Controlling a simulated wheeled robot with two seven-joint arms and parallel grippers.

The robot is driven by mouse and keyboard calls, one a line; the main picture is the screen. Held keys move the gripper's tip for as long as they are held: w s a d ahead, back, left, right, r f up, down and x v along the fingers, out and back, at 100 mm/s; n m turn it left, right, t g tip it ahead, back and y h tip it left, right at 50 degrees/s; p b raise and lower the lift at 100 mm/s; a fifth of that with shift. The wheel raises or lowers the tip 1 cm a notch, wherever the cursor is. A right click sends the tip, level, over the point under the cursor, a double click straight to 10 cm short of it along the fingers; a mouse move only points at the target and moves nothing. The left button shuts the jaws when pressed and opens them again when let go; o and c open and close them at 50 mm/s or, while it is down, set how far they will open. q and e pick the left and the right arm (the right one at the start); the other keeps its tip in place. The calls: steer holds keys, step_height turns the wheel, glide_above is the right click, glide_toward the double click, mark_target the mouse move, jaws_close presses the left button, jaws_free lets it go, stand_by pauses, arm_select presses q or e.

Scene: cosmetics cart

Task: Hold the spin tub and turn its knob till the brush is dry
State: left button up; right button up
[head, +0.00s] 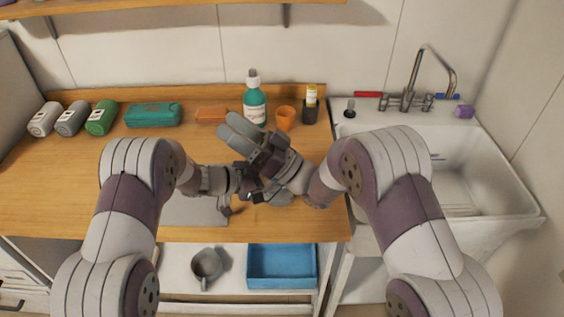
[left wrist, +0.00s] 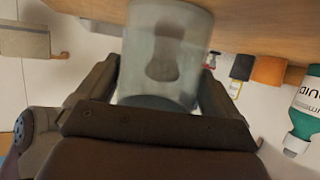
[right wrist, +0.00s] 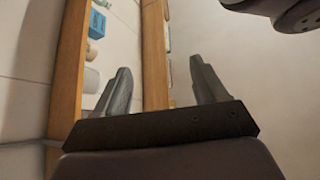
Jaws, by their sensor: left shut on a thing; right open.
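The translucent spin tub (left wrist: 138,75) shows in the left wrist view with a blurred dark brush shape (left wrist: 164,58) inside it. My left gripper (left wrist: 160,88) is shut on the tub, one finger on each side. In the head view the tub is largely hidden behind my grippers, and I cannot make out its knob. My right gripper (head: 235,128) is open and empty in the head view, crossing just over my left gripper, its fingers pointing up and left. In the right wrist view my right gripper's fingers (right wrist: 160,78) are spread with nothing between them.
A teal bottle (head: 254,105), an orange cup (head: 285,118) and a dark holder (head: 310,112) stand behind my grippers. A green case (head: 153,114) and several small jars are at left. A sink (head: 490,190) is at right, a blue tray (head: 282,284) below.

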steer(key=s+d+f+m+t+h, duration=0.35)
steer(key=d+f+t+h, duration=0.2)
steer(key=f+h, duration=0.3)
steer(key=s+d+f+m+t+h, duration=0.2)
steer(key=d+f+m+t+h, duration=0.2)
steer(key=d+f+h, duration=0.4)
steer(key=shift+n+h, duration=0.35)
steer(key=shift+n, duration=0.5)
steer(key=x, duration=1.2)
steer(key=shift+w+a+r, duration=0.1)
steer(key=shift+w+r, duration=0.25)
steer(key=c, duration=1.1)
